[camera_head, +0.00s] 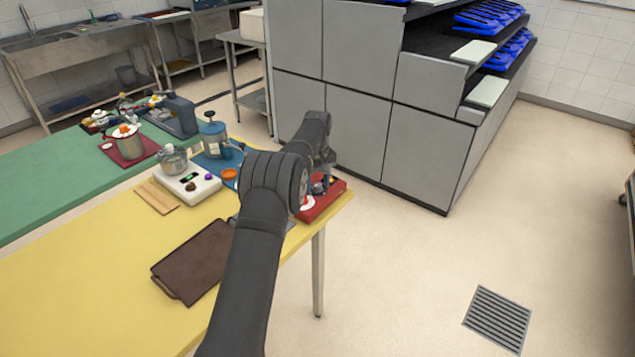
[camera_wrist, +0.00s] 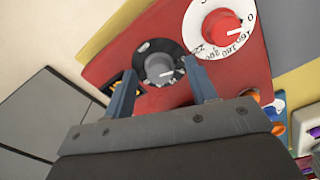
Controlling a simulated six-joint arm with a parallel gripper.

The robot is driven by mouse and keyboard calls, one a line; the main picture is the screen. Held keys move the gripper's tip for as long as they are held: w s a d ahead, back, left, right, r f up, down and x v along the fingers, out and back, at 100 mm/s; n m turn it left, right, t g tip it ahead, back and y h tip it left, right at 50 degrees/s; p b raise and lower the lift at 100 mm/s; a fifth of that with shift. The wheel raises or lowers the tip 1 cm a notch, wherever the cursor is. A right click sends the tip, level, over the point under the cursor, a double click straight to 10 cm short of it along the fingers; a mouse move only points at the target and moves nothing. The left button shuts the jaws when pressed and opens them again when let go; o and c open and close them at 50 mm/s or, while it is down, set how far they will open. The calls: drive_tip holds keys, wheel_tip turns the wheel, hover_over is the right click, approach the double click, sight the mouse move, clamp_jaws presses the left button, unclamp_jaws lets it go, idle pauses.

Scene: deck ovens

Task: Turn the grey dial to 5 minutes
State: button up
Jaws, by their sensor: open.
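The grey dial (camera_wrist: 159,68) is on the front of a red box (camera_wrist: 120,46). It has a dark ring around it and a light pointer mark; the ring's markings are too small to read. My gripper (camera_wrist: 160,85) is open, with one finger on each side of the dial in the wrist view. I cannot tell whether the fingers touch it. A red dial (camera_wrist: 222,27) on a white numbered plate sits beside it, up and to the right. In the head view the red box (camera_head: 325,203) is at the yellow table's right end, partly hidden by my arm.
The yellow table (camera_head: 90,262) holds a brown tray (camera_head: 195,262), a wooden board (camera_head: 156,196) and a white appliance (camera_head: 205,189) with a pot. A blue mat (camera_head: 210,165) with a blue-topped jar lies behind. Grey cabinets (camera_head: 360,130) stand beyond the table.

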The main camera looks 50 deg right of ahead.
drive_tip(key=c, duration=1)
drive_tip(key=shift+o, duration=0.2)
drive_tip(key=shift+m, duration=3.5)
drive_tip(key=o, duration=1)
drive_tip(key=shift+c, duration=0.2)
